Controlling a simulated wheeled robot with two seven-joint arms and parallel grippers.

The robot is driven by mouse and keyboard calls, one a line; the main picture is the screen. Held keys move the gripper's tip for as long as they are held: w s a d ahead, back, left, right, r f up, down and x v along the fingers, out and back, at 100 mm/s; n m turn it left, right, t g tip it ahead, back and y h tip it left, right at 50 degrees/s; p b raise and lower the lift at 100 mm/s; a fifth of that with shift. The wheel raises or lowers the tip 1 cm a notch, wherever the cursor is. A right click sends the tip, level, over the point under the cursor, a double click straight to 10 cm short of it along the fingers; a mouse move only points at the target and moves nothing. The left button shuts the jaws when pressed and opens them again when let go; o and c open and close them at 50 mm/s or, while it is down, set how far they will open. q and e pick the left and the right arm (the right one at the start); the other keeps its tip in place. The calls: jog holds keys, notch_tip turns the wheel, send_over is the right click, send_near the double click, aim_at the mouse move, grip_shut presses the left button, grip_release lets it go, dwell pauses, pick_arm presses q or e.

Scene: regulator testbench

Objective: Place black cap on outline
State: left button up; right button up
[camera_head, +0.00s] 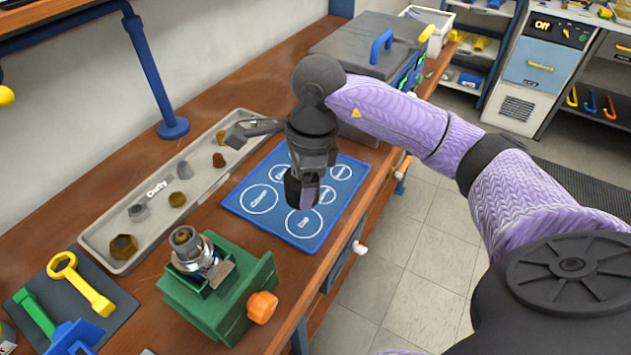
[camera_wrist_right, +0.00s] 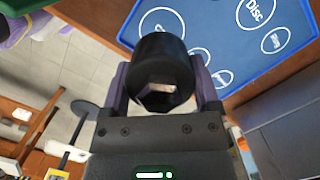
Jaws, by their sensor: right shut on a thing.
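My right gripper (camera_head: 303,192) is shut on the black cap (camera_head: 292,187) and holds it over the blue mat (camera_head: 335,222). In the right wrist view the cap (camera_wrist_right: 160,56) is a dark cylinder between the two fingers of my right gripper (camera_wrist_right: 163,88), with a hexagonal opening facing the camera. The mat has several white ring outlines, with a large one (camera_head: 259,199) at left and another (camera_head: 303,223) at the near side. The gripper hides part of the mat. Whether the cap touches the mat cannot be told. My left gripper is not in view.
A long grey tray (camera_head: 165,190) with several nuts and fittings lies left of the mat. A green vise (camera_head: 225,290) holds a metal regulator body (camera_head: 193,252) at the near side. A yellow wrench (camera_head: 80,283) lies at near left. A grey case (camera_head: 365,45) stands behind.

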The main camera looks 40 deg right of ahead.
aim_at(301, 223)
notch_tip(301, 223, down, 7)
jog(key=shift+f+b, duration=0.2)
jog(key=shift+b, duration=0.55)
jog(key=shift+r, duration=0.15)
jog(key=o, duration=1.1)
jog(key=shift+r, duration=0.2)
jog(key=r+p, duration=0.1)
jog(key=r, duration=0.2)
jog(key=d+r+p, duration=0.1)
jog(key=r, duration=0.3)
jog(key=r+p, duration=0.1)
jog(key=r, duration=0.3)
jog(key=shift+s+d+r, duration=0.25)
jog(key=shift+s+d, duration=0.1)
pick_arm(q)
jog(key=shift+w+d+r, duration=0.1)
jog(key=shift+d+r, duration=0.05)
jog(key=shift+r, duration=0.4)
